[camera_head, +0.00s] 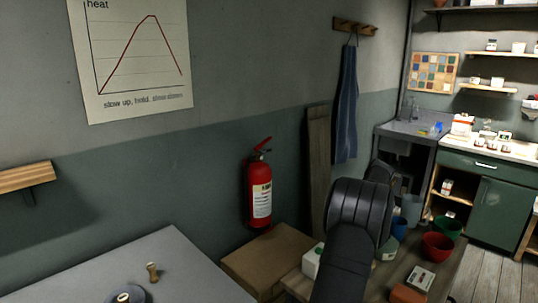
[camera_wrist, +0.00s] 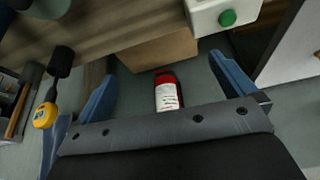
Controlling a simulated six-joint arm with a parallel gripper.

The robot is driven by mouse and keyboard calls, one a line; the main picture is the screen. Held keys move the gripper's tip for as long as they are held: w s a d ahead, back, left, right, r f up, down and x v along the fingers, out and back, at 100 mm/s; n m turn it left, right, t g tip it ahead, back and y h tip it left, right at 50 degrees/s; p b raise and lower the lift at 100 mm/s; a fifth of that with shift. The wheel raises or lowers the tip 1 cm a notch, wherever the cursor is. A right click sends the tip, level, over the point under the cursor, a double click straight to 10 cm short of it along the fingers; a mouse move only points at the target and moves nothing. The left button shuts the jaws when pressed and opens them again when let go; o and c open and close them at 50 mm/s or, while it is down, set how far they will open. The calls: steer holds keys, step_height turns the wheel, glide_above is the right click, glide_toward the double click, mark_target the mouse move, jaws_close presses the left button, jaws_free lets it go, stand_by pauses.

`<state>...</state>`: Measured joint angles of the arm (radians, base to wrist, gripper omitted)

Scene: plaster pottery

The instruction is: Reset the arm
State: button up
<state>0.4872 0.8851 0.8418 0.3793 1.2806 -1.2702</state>
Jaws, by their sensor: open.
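My gripper (camera_wrist: 162,68) shows in the wrist view, with its two blue fingers spread wide apart and nothing between their tips that they touch. In the head view my dark arm rises from the bottom edge right of centre, bent over a wooden bench top. The gripper itself cannot be made out in the head view. The red fire extinguisher (camera_wrist: 168,92) appears beyond the gripper bar in the wrist view, apart from the fingers.
The extinguisher (camera_head: 260,190) hangs on the wall above a cardboard box (camera_head: 268,255). Red (camera_head: 437,247) and green (camera_head: 447,228) bowls and a brick-coloured block (camera_head: 407,294) are right of my arm. A grey table (camera_head: 185,262) is at lower left. A white box with a green disc (camera_wrist: 222,16) is at the wrist view's top.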

steer(key=w+a, duration=0.2)
steer(key=a, duration=0.4)
steer(key=shift+w+a, duration=0.3)
steer(key=shift+w, duration=0.05)
steer(key=shift+d, duration=0.1)
steer(key=s+d, duration=0.5)
steer(key=d, duration=0.4)
steer(key=s+d, duration=0.5)
steer(key=d, duration=0.4)
steer(key=shift+d, duration=0.25)
steer(key=shift+r, duration=0.1)
